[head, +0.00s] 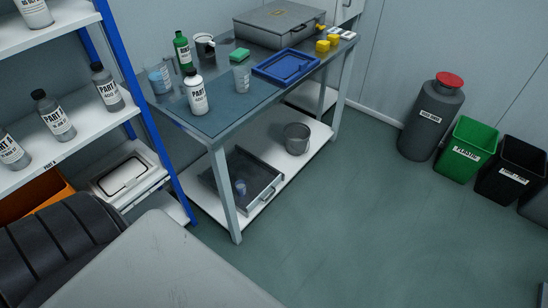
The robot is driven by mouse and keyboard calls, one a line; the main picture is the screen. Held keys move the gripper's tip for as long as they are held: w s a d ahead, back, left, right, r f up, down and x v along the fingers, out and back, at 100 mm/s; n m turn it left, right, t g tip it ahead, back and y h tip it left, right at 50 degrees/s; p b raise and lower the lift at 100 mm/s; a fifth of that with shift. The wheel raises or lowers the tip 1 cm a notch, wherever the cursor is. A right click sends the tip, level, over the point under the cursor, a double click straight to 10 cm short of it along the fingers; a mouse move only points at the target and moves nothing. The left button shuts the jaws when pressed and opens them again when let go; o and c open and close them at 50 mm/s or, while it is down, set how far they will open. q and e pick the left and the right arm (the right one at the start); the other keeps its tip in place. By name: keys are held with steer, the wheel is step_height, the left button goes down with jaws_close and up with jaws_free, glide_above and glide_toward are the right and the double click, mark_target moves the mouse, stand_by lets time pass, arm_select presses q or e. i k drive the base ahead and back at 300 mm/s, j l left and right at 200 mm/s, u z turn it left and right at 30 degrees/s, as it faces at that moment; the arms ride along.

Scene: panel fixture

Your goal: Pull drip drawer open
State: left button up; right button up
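A dark, shallow, open-topped drawer or tray (255,207), which I take for the drip drawer, is at the lower shelf of the workbench. A handle (268,194) shows on its front face. A small clear cup with blue in it (240,187) stands inside. A bench leg and the bench top hide part of its left and back. I cannot tell how far the drawer is pulled out. Neither of my grippers is in view.
The workbench (222,122) holds bottles, a blue tray (286,66) and a grey case (279,23). A grey bucket (297,138) stands on its lower shelf. A blue-post rack (120,80) is left. Bins (466,147) stand right. The floor (350,220) before the bench is clear.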

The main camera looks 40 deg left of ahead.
mark_target(259, 180)
steer(key=i+l+u, duration=0.1)
steer(key=i+u, duration=0.35)
steer(key=i+l+u, duration=0.25)
steer(key=u, duration=0.2)
steer(key=i+l+u, duration=0.55)
steer(key=l+u, duration=0.3)
steer(key=i+l+u, duration=0.15)
steer(key=l+u, duration=0.3)
